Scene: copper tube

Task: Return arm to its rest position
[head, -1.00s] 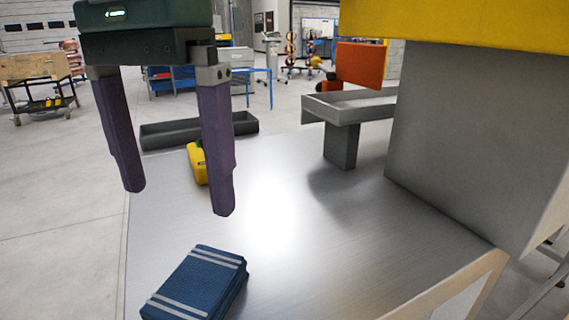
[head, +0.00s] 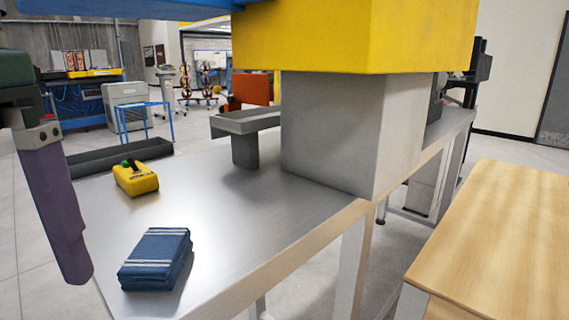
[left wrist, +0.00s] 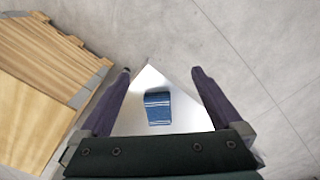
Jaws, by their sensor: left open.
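My left gripper (left wrist: 160,72) is open, its two dark purple fingers spread wide with nothing between them that it holds. In the head view only one finger (head: 55,210) shows at the left edge; the other is out of frame. The gripper hangs above and off the left end of the metal table (head: 205,220). A folded blue cloth with pale stripes (head: 156,258) lies on that table, apart from the finger. It also shows beyond the fingers in the left wrist view (left wrist: 158,107). No copper tube is visible. My right gripper is out of view.
A large grey block under a yellow top (head: 340,130) stands on the table. A wooden table (head: 505,250) is at the right.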

